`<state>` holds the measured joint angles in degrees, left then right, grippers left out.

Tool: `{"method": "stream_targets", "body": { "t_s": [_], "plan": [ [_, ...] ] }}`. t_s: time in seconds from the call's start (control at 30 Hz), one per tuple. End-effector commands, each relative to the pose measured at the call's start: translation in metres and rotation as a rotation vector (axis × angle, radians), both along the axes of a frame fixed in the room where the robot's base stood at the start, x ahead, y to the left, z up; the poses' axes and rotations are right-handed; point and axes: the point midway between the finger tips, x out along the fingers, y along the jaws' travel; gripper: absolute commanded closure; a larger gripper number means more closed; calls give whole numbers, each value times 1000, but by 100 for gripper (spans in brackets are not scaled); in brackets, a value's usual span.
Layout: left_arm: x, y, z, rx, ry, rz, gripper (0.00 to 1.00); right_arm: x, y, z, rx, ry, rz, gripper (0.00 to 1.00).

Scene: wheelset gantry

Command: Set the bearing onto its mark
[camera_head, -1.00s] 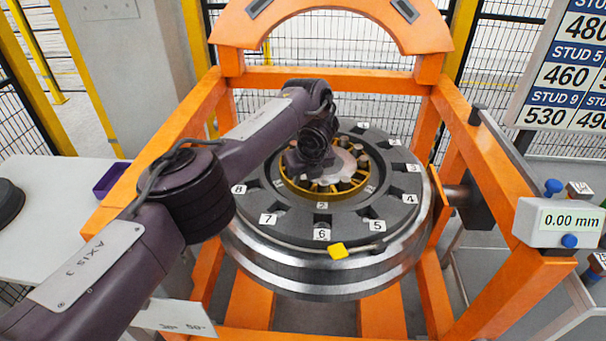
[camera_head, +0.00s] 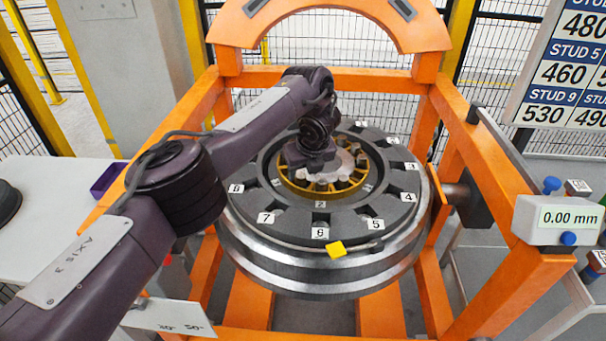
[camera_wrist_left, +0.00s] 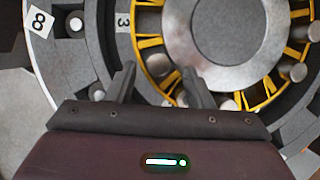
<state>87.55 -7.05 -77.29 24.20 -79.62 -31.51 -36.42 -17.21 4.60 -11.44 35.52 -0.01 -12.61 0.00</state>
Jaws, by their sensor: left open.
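The bearing (camera_head: 345,184), a ring with a yellow cage and pale rollers, lies in the middle of the dark numbered wheel disc (camera_head: 285,214). It also shows in the left wrist view (camera_wrist_left: 150,43), around a grey round hub (camera_wrist_left: 240,30). My left gripper (camera_head: 318,166) is over the bearing in the head view, with its fingertips hard to make out there. In the left wrist view the two fingers (camera_wrist_left: 158,78) stand apart with nothing between them, over the bearing's near edge. Small marked tags (camera_head: 320,205) sit around the bearing. My right gripper is out of view.
An orange frame (camera_head: 455,130) surrounds the wheel, with an arch behind it. A yellow block (camera_head: 336,249) sits at the wheel's front rim. A gauge box (camera_head: 560,219) reading 0.00 mm is at the right. A white table (camera_head: 60,200) with a purple tray (camera_head: 105,180) is at the left.

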Motion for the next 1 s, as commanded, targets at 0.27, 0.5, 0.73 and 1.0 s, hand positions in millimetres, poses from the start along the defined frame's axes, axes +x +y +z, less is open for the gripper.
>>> {"method": "stream_targets", "body": {
  "t_s": [0.27,0.5,0.73,1.0],
  "plan": [
    [-14,-8,48,3,-3,-2,53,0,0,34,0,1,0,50],
    [-19,-10,54,1,-2,-1,53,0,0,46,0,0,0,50],
    [-19,-10,52,0,-1,0,53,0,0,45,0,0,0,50],
    [-19,-10,52,1,-2,-1,53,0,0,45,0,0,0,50]
  ]
}}
